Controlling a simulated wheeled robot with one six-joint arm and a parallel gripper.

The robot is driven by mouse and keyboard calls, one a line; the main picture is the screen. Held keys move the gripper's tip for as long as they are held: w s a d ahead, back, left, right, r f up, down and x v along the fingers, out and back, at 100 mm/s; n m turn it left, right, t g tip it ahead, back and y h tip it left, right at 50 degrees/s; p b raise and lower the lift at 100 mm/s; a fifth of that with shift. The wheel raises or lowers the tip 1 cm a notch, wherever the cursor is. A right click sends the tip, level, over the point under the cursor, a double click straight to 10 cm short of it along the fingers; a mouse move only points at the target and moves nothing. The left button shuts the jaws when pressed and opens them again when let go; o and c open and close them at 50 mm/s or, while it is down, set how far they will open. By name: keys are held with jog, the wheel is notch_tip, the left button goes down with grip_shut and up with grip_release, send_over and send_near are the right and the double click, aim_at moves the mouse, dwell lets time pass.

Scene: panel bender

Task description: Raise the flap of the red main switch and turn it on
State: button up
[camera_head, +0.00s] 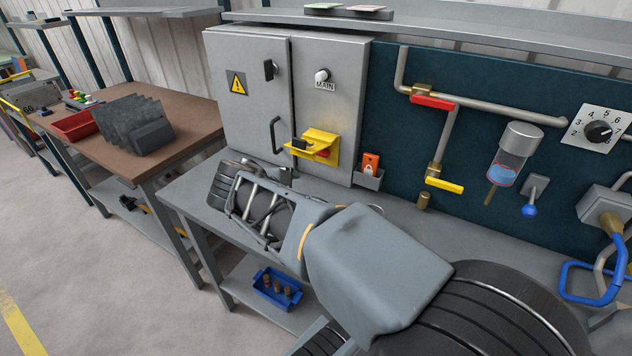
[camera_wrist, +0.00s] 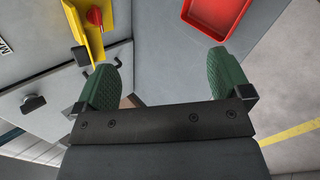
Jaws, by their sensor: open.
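The yellow housing (camera_head: 322,137) of the main switch is on the front of a grey cabinet. Its yellow flap (camera_head: 300,148) juts out from the cabinet, with a dark tab on it. The red switch (camera_head: 323,153) shows partly below the flap. In the wrist view the yellow part (camera_wrist: 87,32) and the red knob (camera_wrist: 95,16) are at the upper left. My gripper (camera_wrist: 162,62) is open and empty, its green-padded fingers wide apart. Its left fingertip is close to the yellow part; I cannot tell if they touch.
The grey cabinet (camera_head: 245,105) has a door handle (camera_head: 274,135) and a knob (camera_head: 321,76) above a MAIN label. A holder with an orange item (camera_head: 371,164) is right of the switch. A red tray (camera_head: 80,125) is on the brown bench at left.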

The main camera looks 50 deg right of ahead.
jog(key=w+d+f+n+h+b, duration=0.4)
jog(key=d+f+n+h+b, duration=0.3)
jog(key=b, duration=0.3)
jog(key=n+t+h+b, duration=0.3)
jog(key=n+h+b, duration=0.35)
jog(key=b, duration=0.45)
send_near(318, 155)
jog(key=x, duration=0.7)
jog(key=shift+n+x, duration=0.25)
jog(key=shift+x, duration=0.95)
jog(key=shift+f+y, duration=0.1)
jog(key=shift+y, duration=0.15)
jog(key=c, duration=0.9)
